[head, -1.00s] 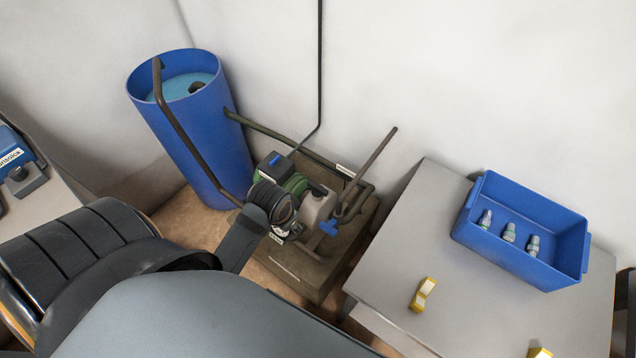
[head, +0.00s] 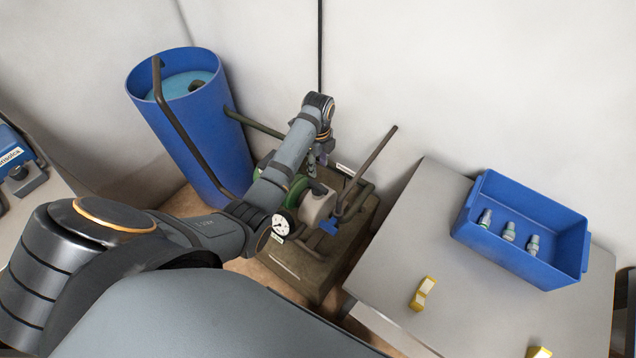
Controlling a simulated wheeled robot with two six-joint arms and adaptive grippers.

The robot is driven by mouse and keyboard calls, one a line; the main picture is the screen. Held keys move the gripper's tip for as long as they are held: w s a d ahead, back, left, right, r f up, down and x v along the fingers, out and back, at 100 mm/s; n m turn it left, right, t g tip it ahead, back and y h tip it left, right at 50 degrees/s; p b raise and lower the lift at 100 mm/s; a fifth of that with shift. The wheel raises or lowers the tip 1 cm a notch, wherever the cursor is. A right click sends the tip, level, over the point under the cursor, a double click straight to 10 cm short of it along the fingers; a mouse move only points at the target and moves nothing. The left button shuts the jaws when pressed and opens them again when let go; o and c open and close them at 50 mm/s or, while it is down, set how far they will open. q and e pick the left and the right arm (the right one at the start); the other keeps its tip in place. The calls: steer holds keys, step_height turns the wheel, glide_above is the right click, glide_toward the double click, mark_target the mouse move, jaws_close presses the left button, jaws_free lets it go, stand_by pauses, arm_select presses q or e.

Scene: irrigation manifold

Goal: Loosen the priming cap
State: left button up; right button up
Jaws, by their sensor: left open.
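The pump (head: 318,206) stands on a brown block (head: 305,265) by the wall, with a pale housing and a green part (head: 295,190). I cannot clearly make out the priming cap; my left arm covers part of the pump's top. My left gripper (head: 321,158) hangs from the wrist, pointing down above the rear of the pump. It is open, small in the picture and partly hidden by my arm, and I see nothing held in it. I cannot tell whether it touches anything. My right gripper is out of the picture.
A round gauge (head: 281,225) and a blue handle (head: 329,227) are on the pump's front. Dark pipes (head: 358,175) rise at its right. A blue barrel (head: 205,135) stands left. A grey table (head: 395,255) at right bears a blue bin (head: 520,270) and a yellow piece (head: 422,294).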

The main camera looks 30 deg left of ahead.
mark_target(318, 185)
arm_select(q)
step_height(318, 185, down, 10)
steer(key=shift+f, duration=0.2)
steer(key=shift+c, duration=0.2)
jaws_close()
